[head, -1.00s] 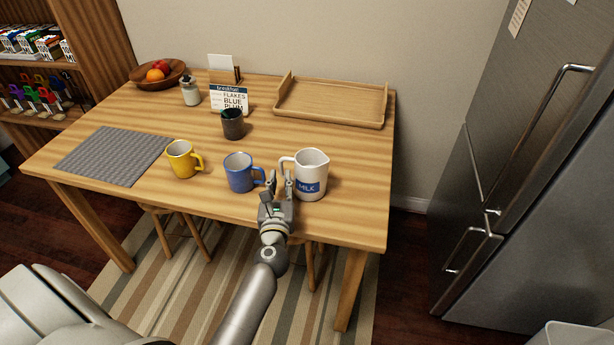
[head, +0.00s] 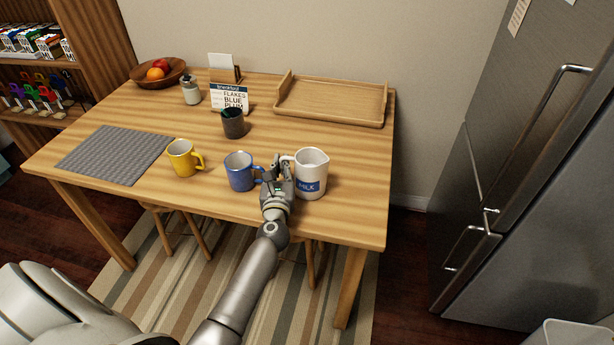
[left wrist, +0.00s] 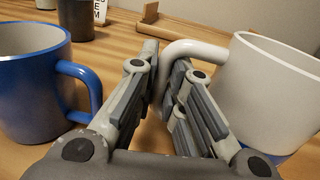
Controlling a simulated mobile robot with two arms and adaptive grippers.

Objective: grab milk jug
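The white milk jug (head: 312,170) with a blue "MILK" label stands upright on the table, its handle toward the left. My left gripper (head: 279,163) is at the handle, between the jug and a blue mug (head: 239,172). In the left wrist view, the jug (left wrist: 265,95) is at the right and its handle (left wrist: 190,48) curves in between my two fingers (left wrist: 165,70). The fingers are apart, with a narrow gap at the tips. I cannot tell whether they touch the handle. My right gripper is not in view.
The blue mug (left wrist: 30,90) stands close to my left finger, its handle toward it. A yellow mug (head: 183,158), a dark cup (head: 232,123) and a grey mat (head: 115,155) are farther left. A wooden tray (head: 330,118) lies behind the jug. The table's right side is clear.

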